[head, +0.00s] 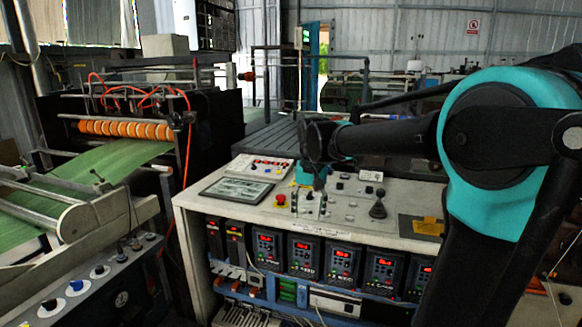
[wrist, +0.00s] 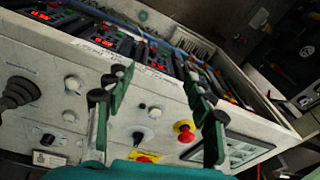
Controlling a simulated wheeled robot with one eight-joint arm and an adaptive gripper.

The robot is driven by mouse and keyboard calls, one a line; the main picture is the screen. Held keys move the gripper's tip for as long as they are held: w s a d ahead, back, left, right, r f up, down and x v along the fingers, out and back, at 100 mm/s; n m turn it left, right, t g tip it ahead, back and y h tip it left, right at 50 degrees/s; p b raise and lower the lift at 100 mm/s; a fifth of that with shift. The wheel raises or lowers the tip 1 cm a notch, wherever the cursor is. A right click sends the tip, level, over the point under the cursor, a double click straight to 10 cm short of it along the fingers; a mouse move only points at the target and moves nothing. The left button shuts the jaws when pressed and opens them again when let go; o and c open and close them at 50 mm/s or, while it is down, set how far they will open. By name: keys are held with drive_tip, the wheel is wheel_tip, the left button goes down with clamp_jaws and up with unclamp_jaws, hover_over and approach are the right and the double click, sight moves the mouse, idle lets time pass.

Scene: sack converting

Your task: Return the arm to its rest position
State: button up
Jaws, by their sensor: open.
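My arm reaches in from the right of the head view, with a teal joint and black links. It stretches left over the top of a white control console (head: 410,245). My gripper (head: 312,190) points down above the console top, near a red button (head: 281,199). In the wrist view my gripper (wrist: 155,85) has its two green fingers spread apart with nothing between them. The panel with knobs shows beyond the fingers, and the red button (wrist: 184,127) on its yellow base appears close to the right finger. I cannot tell whether the fingertips touch the panel.
A black joystick (head: 378,207) stands up from the console, right of my gripper. A flat screen (head: 237,191) lies on its left part. A machine with orange rollers (head: 125,129) and green sheet (head: 95,180) stands at left. The space above the console's left part looks free.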

drive_tip(key=s+d+f+t, duration=0.1)
drive_tip(key=s+d+f, duration=0.6)
drive_tip(key=s+f, duration=0.2)
drive_tip(key=s+d+f+t, duration=0.1)
drive_tip(key=s+d+f, duration=0.6)
drive_tip(key=s+f, duration=0.2)
wheel_tip(320, 180, down, 2)
drive_tip(key=shift+f+n+t, duration=0.15)
drive_tip(key=shift+n+t, duration=0.25)
drive_tip(key=shift+w, duration=0.1)
idle(2.0)
